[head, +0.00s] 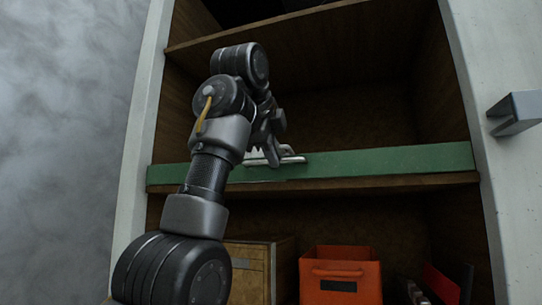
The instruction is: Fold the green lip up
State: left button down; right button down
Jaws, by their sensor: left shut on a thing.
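The green lip (390,161) is a long flat strip along the front edge of a wooden shelf in the head view. It stands up from the shelf edge and spans the width of the opening. My left gripper (276,157) is at the lip's upper edge, left of its middle, and is shut on it. My left arm covers part of the lip on the left. The right gripper is not in view.
Pale upright walls frame the shelves, with a grey handle (515,112) on the right one. Below stand an orange bin (340,277) and a wooden box (247,262). Dark and red items lie at the lower right. The shelf space behind the lip looks empty.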

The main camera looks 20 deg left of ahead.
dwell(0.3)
pick_arm(q)
jog(key=c, duration=1.8)
grip_release()
jog(key=shift+o, duration=0.2)
jog(key=shift+w, duration=0.2)
jog(key=b+v, duration=0.1)
jog(key=v, duration=0.9)
jog(key=shift+s+r+b, duration=0.2)
jog(key=shift+r+b, duration=0.15)
jog(key=shift+b, duration=0.05)
